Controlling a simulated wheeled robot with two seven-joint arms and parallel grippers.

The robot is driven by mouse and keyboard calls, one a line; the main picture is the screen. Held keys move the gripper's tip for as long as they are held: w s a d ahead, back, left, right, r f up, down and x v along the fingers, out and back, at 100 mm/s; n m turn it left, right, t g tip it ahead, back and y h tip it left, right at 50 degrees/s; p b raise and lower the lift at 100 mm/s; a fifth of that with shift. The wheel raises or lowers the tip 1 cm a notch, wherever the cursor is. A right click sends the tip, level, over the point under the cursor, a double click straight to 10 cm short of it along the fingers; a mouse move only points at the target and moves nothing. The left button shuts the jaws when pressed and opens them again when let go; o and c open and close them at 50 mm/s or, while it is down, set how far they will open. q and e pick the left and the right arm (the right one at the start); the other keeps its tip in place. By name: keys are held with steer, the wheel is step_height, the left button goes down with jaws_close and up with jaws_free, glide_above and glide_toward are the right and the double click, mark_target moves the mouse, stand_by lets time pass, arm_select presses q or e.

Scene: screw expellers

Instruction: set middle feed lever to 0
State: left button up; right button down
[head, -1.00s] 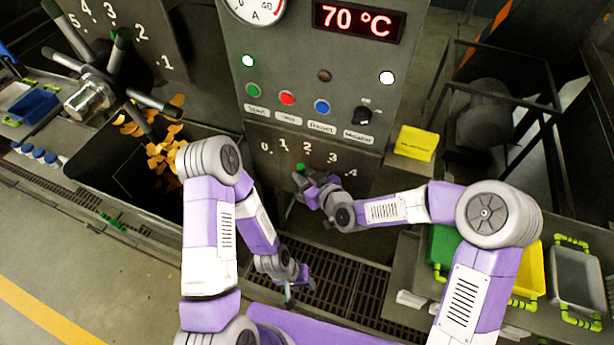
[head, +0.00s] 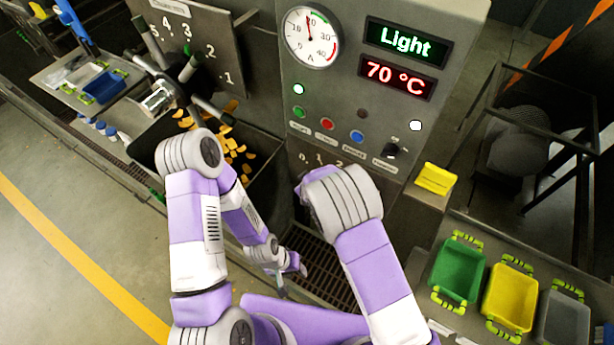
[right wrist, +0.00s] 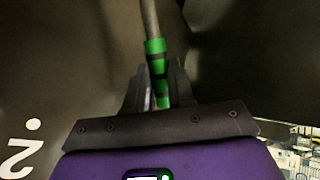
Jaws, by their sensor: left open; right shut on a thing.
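The middle feed lever shows in the right wrist view as a metal rod with a green and black banded grip (right wrist: 156,62). My right gripper (right wrist: 158,85) is shut on the banded grip. A white "2" stands at the lower left there. In the head view my right arm hides the lever and right gripper. On the panel (head: 340,105), the numbers 0, 1 and 2 show above that arm; the rest of the scale is covered. The lever's exact setting cannot be read. My left gripper (head: 292,278) is open and empty, low over the floor grate.
The panel displays read "Light" and "70 °C" beside a round gauge (head: 312,38). Green (head: 458,272) and yellow (head: 510,297) trays stand at right.

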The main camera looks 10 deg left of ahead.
steer(key=shift+f, duration=0.2)
stand_by(0.4)
steer(key=c, duration=1)
jaws_free()
steer(key=shift+a, duration=0.1)
steer(key=shift+o, duration=0.2)
steer(key=v, duration=0.7)
steer(key=shift+r, duration=0.3)
steer(key=shift+s, duration=0.15)
